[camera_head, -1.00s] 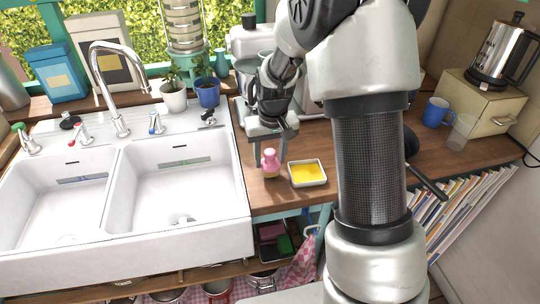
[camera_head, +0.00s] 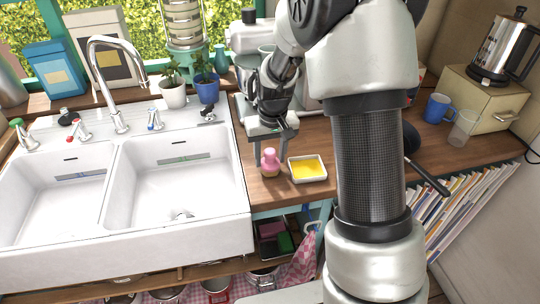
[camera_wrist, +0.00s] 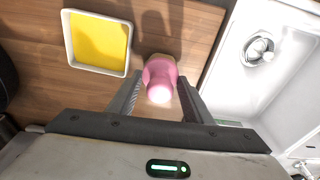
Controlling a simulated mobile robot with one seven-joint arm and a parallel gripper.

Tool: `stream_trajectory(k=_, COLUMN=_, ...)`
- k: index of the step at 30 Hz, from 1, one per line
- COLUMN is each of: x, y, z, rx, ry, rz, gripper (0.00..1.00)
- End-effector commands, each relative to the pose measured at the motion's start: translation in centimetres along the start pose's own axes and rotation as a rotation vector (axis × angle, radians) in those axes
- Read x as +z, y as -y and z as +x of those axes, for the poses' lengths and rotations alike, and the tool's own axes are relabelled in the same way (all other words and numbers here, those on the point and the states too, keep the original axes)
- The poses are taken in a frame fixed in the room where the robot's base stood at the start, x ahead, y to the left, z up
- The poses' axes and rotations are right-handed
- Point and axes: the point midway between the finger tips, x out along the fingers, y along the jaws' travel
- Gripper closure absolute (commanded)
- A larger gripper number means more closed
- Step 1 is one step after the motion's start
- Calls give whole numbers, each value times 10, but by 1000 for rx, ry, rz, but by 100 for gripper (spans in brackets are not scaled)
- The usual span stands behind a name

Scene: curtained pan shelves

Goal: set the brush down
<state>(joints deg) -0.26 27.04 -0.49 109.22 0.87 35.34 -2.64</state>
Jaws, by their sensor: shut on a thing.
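The brush is a small pink piece with a tan lower end (camera_head: 270,163). It is near the counter's left edge, beside the sink. My gripper (camera_head: 270,152) points down from above and is shut on the brush. In the wrist view the brush (camera_wrist: 160,82) lies between the two fingertips (camera_wrist: 160,90), its pink end towards the camera. It looks roughly upright. I cannot tell whether its lower end touches the wooden counter (camera_wrist: 60,95).
A white square dish (camera_head: 307,181) with yellow contents stands just right of the brush. The white double sink (camera_head: 240,200) is close on the left. A blue mug (camera_head: 437,110) and a clear cup (camera_head: 463,128) stand far right. Bare wood surrounds the brush's front.

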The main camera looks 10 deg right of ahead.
Motion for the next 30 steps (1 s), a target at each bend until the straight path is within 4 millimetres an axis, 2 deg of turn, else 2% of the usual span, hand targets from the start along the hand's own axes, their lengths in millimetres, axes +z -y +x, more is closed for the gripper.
stream_trajectory(k=11, x=1, y=0, z=6, rx=0, ry=0, rz=0, gripper=73)
stream_trajectory(k=12, x=1, y=0, z=6, rx=0, ry=0, rz=0, gripper=53)
stream_trajectory(k=16, x=1, y=0, z=6, rx=0, ry=0, rz=0, gripper=33)
stream_trajectory(k=25, x=1, y=0, z=4, rx=0, ry=0, rz=0, gripper=33)
stream_trajectory(k=30, x=0, y=0, z=-14, rx=0, ry=-4, rz=0, gripper=33)
